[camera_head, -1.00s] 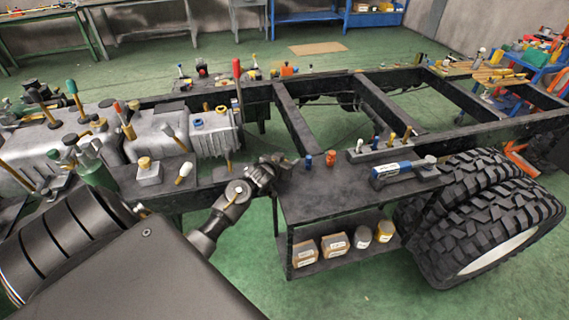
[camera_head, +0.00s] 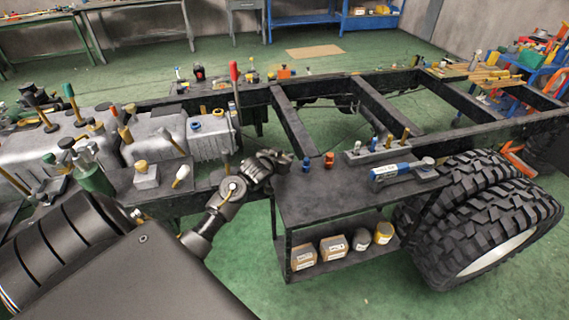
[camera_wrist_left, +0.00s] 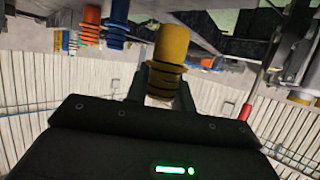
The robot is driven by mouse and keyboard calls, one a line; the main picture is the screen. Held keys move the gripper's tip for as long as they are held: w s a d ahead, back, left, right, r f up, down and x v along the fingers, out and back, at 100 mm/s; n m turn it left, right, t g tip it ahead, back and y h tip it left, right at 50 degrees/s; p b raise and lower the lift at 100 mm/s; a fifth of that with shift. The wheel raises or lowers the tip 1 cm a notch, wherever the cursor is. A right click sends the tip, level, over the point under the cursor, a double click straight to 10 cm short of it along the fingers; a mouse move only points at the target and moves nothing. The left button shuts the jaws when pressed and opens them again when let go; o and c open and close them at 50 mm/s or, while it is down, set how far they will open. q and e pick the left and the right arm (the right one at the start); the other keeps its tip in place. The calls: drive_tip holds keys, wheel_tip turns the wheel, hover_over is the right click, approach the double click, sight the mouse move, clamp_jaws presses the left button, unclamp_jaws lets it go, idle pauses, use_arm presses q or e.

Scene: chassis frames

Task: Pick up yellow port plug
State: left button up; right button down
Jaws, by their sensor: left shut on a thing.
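My left gripper (camera_head: 282,159) is over the back left corner of the black cart top (camera_head: 340,196). In the left wrist view it is shut on the yellow port plug (camera_wrist_left: 170,50), which stands out between the fingers. The plug has a smooth rounded head and a ribbed, darker lower part. In the head view I cannot make it out at the gripper. A blue plug (camera_head: 306,163) and an orange plug (camera_head: 329,160) stand on the cart just right of the gripper. My right gripper is not in view.
A grey holder (camera_head: 377,154) with several upright pegs and a blue-and-grey tool (camera_head: 398,172) are farther right on the cart. Boxes and jars (camera_head: 334,247) fill its lower shelf. The black chassis frame (camera_head: 296,122) runs behind; large tyres (camera_head: 487,222) stand at right.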

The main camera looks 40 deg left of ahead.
use_arm(q)
drive_tip(key=r+p+v, duration=0.1)
drive_tip(key=v, duration=0.7)
drive_tip(key=w+r+v, duration=0.1)
drive_tip(key=r+v, duration=0.1)
drive_tip(key=v, duration=0.6)
drive_tip(key=shift+r+p, duration=0.35)
